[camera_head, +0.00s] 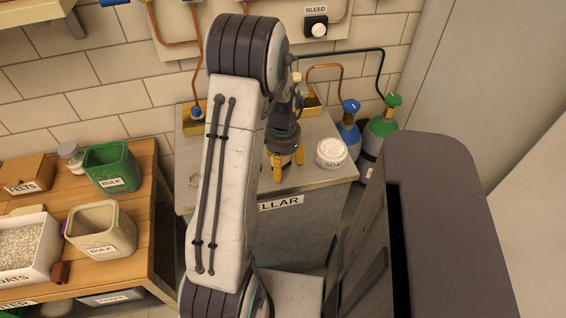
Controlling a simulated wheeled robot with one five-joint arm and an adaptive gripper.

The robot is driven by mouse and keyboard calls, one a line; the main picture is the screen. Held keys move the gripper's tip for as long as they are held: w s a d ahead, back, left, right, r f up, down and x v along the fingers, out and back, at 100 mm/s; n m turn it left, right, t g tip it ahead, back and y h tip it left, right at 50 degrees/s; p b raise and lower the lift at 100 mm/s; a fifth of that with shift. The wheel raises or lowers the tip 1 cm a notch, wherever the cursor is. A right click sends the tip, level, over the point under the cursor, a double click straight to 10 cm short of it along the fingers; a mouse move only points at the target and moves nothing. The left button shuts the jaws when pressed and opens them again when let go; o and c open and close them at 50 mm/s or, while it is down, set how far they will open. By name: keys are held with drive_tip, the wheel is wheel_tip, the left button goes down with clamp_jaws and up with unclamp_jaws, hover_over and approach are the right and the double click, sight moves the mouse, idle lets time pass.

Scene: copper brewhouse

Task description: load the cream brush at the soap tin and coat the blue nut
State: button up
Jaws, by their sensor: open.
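My gripper (287,164), with yellow fingers pointing down, is open over the front middle of the grey cellar counter (240,183). The white soap tin (331,153), labelled SOAP, stands just right of the gripper near the counter's right front edge. A blue nut (197,112) sits on the lower end of a copper pipe, above a small yellow tray at the counter's back left. I cannot make out the cream brush; my arm hides much of the counter's middle. I see nothing clearly held between the fingers.
A second yellow tray (312,106) is partly behind my arm. Gas cylinders, one with a blue top (350,107) and one green-topped (392,101), stand right of the counter. A wooden table (140,236) with several bins is at left.

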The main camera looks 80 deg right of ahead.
drive_tip(key=shift+r+p, duration=0.6)
drive_tip(key=shift+r, duration=0.25)
drive_tip(key=shift+c, duration=0.2)
drive_tip(key=c, duration=1.2)
drive_tip(key=shift+r, duration=0.1)
drive_tip(key=shift+c, duration=0.2)
drive_tip(key=shift+r+p, duration=2.85)
drive_tip(key=shift+r, duration=1.1)
